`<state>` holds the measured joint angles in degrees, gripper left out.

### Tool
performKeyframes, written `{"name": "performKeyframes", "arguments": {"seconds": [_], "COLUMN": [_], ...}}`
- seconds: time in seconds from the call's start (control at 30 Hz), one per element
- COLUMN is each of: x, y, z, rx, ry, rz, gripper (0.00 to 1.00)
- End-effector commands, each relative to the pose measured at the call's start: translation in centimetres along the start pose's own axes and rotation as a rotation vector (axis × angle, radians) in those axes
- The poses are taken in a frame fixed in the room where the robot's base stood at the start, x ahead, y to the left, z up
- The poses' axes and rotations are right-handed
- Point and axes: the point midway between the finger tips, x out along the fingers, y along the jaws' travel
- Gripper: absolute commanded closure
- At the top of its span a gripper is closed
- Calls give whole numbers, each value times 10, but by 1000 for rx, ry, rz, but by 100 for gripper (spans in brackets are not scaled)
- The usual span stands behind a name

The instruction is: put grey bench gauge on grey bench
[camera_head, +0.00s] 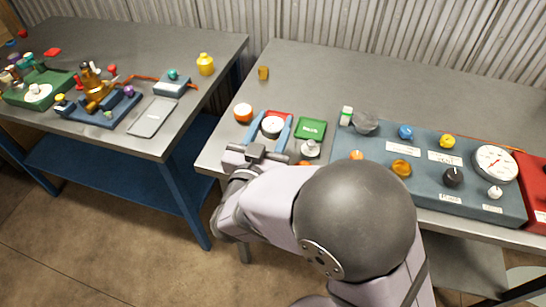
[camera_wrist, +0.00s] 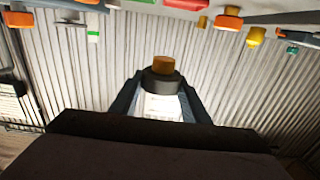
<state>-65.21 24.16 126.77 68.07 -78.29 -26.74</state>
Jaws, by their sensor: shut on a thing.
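My gripper (camera_head: 270,121) has its two blue fingers over the near left part of the right-hand grey-topped bench (camera_head: 320,65). It is shut on a small round gauge (camera_head: 272,126) with a white face and dark rim. In the wrist view the gripper (camera_wrist: 160,92) holds this gauge (camera_wrist: 163,105), which shows a pale face with faint marks, a dark collar and an orange-brass end. I cannot tell whether the gauge touches the bench top. A second bench (camera_head: 205,35) at the left also has a grey top, on blue legs.
A blue-grey panel (camera_head: 430,180) with knobs and a dial fills the right. The bench's back is mostly clear. A gap separates the benches.

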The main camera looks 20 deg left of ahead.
Motion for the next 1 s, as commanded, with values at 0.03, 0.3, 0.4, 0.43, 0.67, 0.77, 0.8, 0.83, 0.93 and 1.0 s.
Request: {"name": "performKeyframes", "arguments": {"seconds": [0.03,0.3,0.4,0.43,0.67,0.77,0.8,0.83,0.93,1.0], "x": [0,0,0,0,0,0,0,0,0,0], "y": [0,0,0,0,0,0,0,0,0,0], "z": [8,45,50,51,60,73,78,81,90,92], "rx": [-5,-4,-1,0,-3,-5,-4,-4,-2,0], "ry": [-1,1,2,2,0,-1,0,0,1,1], "rz": [0,-1,0,0,0,-1,0,0,0,0], "gripper": [87,87,87,87,87,87,87,87,87,87]}}
